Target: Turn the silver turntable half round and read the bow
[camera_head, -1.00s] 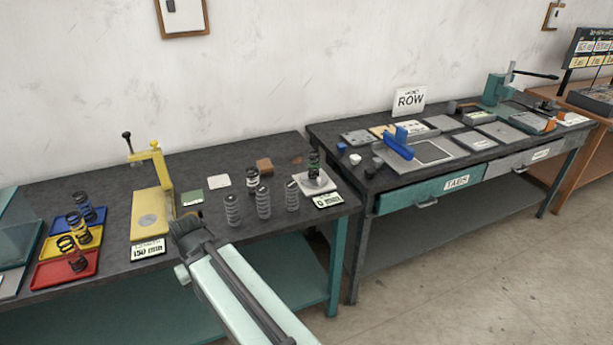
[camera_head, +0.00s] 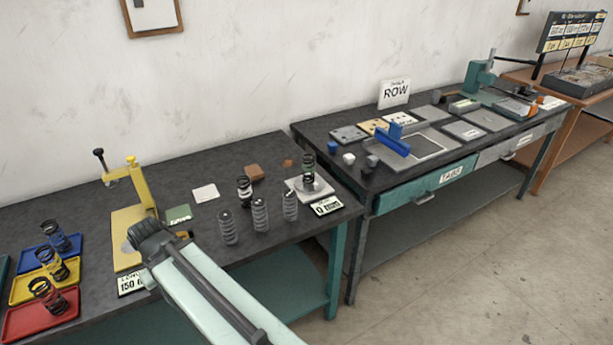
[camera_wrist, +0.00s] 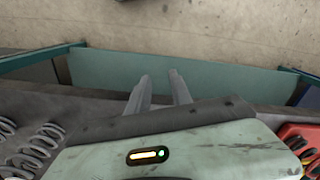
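The silver turntable (camera_head: 309,188) is a small round plate on a pale base at the right end of the near bench. A dark coil spring with a green band (camera_head: 308,168) stands upright on it. A small display (camera_head: 327,206) in front starts with 0; the rest is hard to read. In the head view my arm ends over the yellow gauge's front, well left of the turntable, and my fingers are hidden. In the wrist view my gripper (camera_wrist: 159,76) has two grey fingers apart with nothing between them. The turntable is not in that view.
Several grey springs (camera_head: 260,214) stand between my arm and the turntable. The yellow gauge (camera_head: 137,190) and red tray (camera_head: 42,313) are to the left. A second bench (camera_head: 350,285) with a teal drawer stands to the right, past a narrow gap.

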